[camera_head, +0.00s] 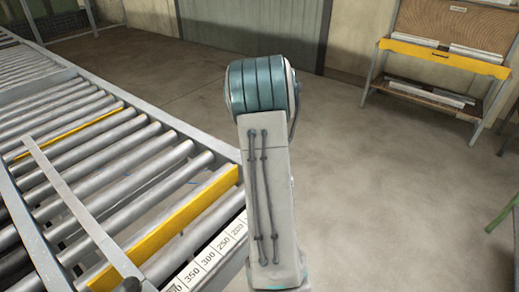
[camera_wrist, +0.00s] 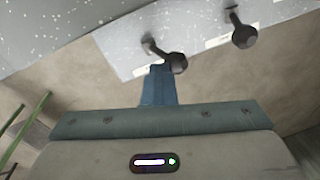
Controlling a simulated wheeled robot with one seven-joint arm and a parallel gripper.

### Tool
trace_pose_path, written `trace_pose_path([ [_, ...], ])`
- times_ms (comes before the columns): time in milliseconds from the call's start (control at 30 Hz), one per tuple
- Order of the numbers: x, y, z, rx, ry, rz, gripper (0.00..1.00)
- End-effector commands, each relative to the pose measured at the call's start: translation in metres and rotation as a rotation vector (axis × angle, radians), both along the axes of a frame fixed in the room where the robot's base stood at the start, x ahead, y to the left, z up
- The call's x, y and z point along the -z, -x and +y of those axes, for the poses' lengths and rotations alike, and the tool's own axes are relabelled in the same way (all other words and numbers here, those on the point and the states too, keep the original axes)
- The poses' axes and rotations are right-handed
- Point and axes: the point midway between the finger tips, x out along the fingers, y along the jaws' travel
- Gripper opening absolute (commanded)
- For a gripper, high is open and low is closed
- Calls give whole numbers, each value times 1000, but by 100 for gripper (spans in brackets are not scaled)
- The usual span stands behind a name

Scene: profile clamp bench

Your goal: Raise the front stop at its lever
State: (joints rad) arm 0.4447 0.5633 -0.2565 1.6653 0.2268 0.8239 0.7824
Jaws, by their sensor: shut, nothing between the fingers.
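In the wrist view, my gripper (camera_wrist: 158,70) is shut and empty, its blue fingers together. Two dark levers with round knobs stick out from a pale speckled panel: one knob (camera_wrist: 175,63) is right at my fingertips, overlapping them in the picture, and the other knob (camera_wrist: 241,36) is farther right. I cannot tell whether the fingers touch the nearer knob, or which lever belongs to the front stop. In the head view, a long yellow plate (camera_head: 172,222) stands between the rollers. My gripper is outside the head view.
The roller conveyor (camera_head: 105,168) fills the left of the head view, with a grey bar (camera_head: 72,203) across it and a numbered scale (camera_head: 208,258) along its near edge. A yellow-edged rack (camera_head: 445,55) stands back right. The floor between is clear.

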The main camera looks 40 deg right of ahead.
Motion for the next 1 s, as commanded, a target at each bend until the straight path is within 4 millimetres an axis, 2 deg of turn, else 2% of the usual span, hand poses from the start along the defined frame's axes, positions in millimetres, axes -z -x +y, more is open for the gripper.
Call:
trace_pose_path([
  [767,-1,-11,3,-4,1,-14,0],
  [867,-4,-6,3,-4,1,-14,0],
  [1000,-15,13,-2,6,1,-10,0],
])
